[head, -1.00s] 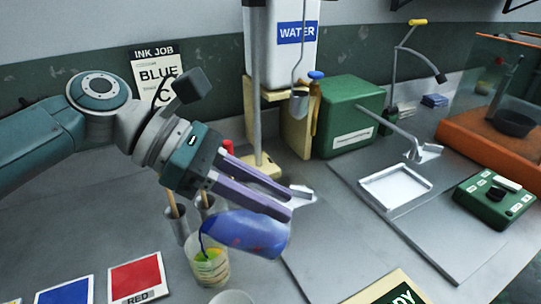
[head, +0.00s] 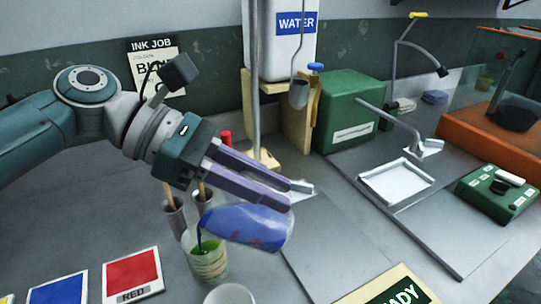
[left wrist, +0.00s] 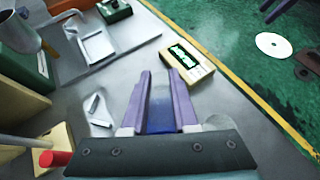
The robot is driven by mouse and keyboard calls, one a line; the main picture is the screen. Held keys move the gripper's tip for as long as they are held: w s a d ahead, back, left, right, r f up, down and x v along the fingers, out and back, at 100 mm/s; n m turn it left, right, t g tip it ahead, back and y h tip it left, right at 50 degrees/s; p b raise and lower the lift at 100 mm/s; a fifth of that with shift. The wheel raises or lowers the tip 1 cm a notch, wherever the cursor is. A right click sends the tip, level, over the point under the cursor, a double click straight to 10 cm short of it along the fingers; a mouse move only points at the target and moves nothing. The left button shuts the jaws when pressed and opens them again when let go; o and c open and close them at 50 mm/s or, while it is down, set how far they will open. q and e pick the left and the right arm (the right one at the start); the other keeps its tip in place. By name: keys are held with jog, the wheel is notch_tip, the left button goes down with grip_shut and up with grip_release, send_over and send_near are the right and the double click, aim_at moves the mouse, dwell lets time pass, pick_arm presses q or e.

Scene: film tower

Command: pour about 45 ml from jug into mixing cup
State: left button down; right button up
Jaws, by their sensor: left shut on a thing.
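My left gripper (head: 287,195) is shut on the blue see-through jug (head: 250,229), which is tipped far over with its mouth to the left. A thin dark blue stream runs from its lip into the clear mixing cup (head: 208,264). The cup stands upright on the table just below the lip and holds green liquid; its markings are too small to read. In the left wrist view the jug (left wrist: 161,112) shows partly between my purple fingers (left wrist: 160,85). My right gripper is not in view.
Two grey holders (head: 175,218) with wooden sticks stand behind the cup. A pale round vessel (head: 229,295) sits in front of it. Red (head: 133,275) and blue (head: 62,292) cards lie to the left. A sign (head: 400,291) stands at front right.

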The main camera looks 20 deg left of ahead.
pick_arm(q)
jog(key=shift+a+b, duration=0.1)
jog(key=shift+b, duration=0.3)
jog(key=shift+r+p, duration=0.25)
jog(key=shift+p, duration=0.1)
jog(key=p, duration=0.3)
jog(key=d+r+y+p, duration=0.1)
jog(key=p, duration=0.2)
jog(key=shift+w+d+r+g, duration=0.1)
jog(key=shift+r+g, duration=0.15)
jog(key=shift+g, duration=0.05)
jog(key=f, duration=0.1)
jog(key=f+y, duration=0.1)
jog(key=f, duration=0.1)
jog(key=shift+w+d+y+p, duration=0.15)
jog(key=shift+d+y+p, duration=0.1)
jog(key=shift+y+p, duration=0.15)
jog(key=shift+f, duration=0.15)
